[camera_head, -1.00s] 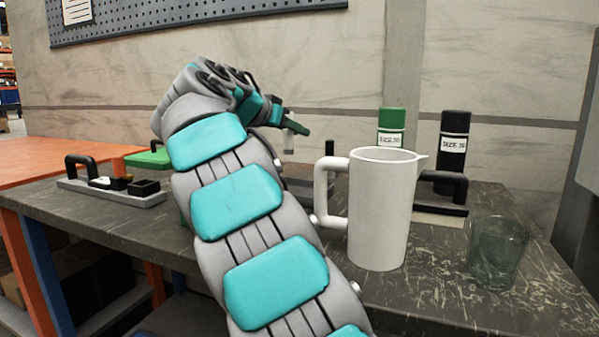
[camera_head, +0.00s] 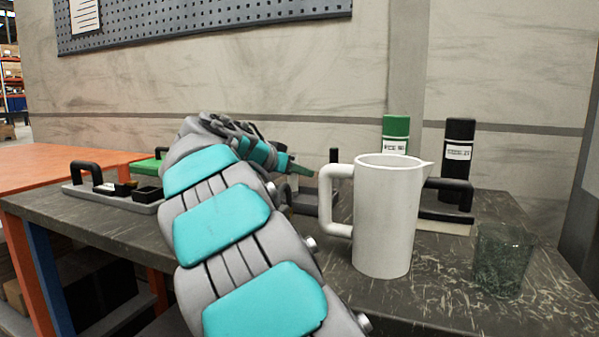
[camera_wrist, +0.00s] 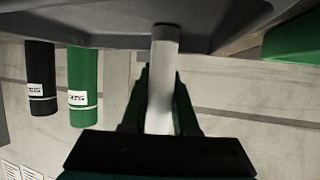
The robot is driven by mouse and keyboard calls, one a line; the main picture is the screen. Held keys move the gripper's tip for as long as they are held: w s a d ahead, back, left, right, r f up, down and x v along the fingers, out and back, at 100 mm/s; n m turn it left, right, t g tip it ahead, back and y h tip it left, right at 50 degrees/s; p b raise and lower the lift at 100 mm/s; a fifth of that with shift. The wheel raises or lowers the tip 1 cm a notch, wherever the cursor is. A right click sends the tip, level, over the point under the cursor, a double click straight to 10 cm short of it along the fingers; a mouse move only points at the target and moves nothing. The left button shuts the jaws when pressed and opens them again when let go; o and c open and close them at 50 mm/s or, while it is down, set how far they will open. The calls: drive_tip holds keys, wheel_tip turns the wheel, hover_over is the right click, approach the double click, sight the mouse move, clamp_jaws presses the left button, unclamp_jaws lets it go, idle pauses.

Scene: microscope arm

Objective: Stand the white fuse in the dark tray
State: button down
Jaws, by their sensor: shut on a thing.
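My gripper (camera_head: 298,170) is over the far part of the bench, left of the white jug. In the wrist view its dark green fingers (camera_wrist: 160,100) are shut on the white fuse (camera_wrist: 161,85). The fuse has a grey end cap that points away from the palm. That end overlaps the edge of a dark grey tray (camera_wrist: 105,38) in the wrist view; I cannot tell whether they touch. In the head view the tray (camera_head: 307,203) is partly hidden behind my arm and the jug handle, and the fuse is only a small pale patch under the fingers.
The white jug (camera_head: 385,220) stands just right of my arm, its handle close by. A glass (camera_head: 502,260) stands at right. Green (camera_head: 396,135) and black (camera_head: 458,150) bottles stand behind. A grey board (camera_head: 110,195) with a black handle lies at left.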

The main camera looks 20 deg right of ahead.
drive_tip(key=shift+f, duration=0.15)
drive_tip(key=c, duration=0.7)
unclamp_jaws()
drive_tip(key=shift+r, duration=0.2)
drive_tip(key=v, duration=1.2)
drive_tip(key=shift+a+b, duration=0.1)
drive_tip(key=shift+b, duration=0.3)
